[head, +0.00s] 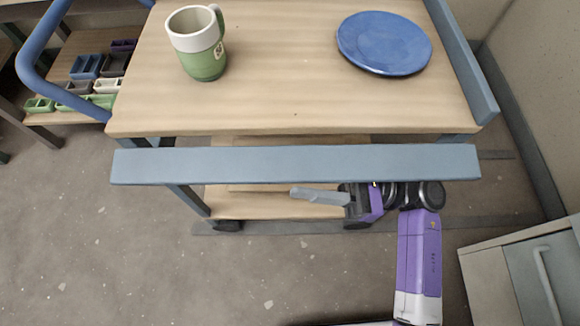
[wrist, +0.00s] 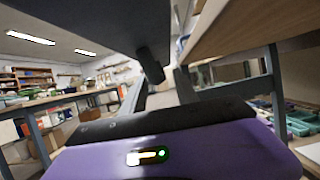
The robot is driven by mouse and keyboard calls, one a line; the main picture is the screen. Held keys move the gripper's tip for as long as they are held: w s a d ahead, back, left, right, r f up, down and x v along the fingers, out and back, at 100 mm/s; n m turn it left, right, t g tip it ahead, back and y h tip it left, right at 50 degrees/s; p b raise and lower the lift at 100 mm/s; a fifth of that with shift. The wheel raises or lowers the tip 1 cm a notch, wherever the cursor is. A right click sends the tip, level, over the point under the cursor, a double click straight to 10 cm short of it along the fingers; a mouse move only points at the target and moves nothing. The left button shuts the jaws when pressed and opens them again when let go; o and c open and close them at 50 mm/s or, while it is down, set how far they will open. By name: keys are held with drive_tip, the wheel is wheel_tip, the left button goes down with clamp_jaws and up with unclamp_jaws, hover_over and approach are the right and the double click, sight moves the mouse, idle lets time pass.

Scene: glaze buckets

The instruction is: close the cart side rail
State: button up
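The cart side rail (head: 295,165) is a long blue-grey bar. In the head view it lies along the cart's near edge, in front of the wooden top (head: 300,110) and apart from it by a narrow gap. My gripper (head: 305,194) is below the rail, right of its middle, with its fingers pointing left. No contact with the rail can be made out. In the wrist view two grey fingers (wrist: 160,82) show with a gap between them and nothing held. A dark slab, seemingly the rail's underside (wrist: 105,25), is above them.
A green and white mug (head: 200,50) and a blue plate (head: 384,43) stand on the cart top. Another rail (head: 465,60) stands up along the right edge. A blue push handle (head: 35,50) is at left. A drawer cabinet (head: 525,275) is at lower right. The floor at lower left is clear.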

drive_tip(key=shift+x, duration=1.45)
drive_tip(key=shift+c, duration=0.5)
clamp_jaws()
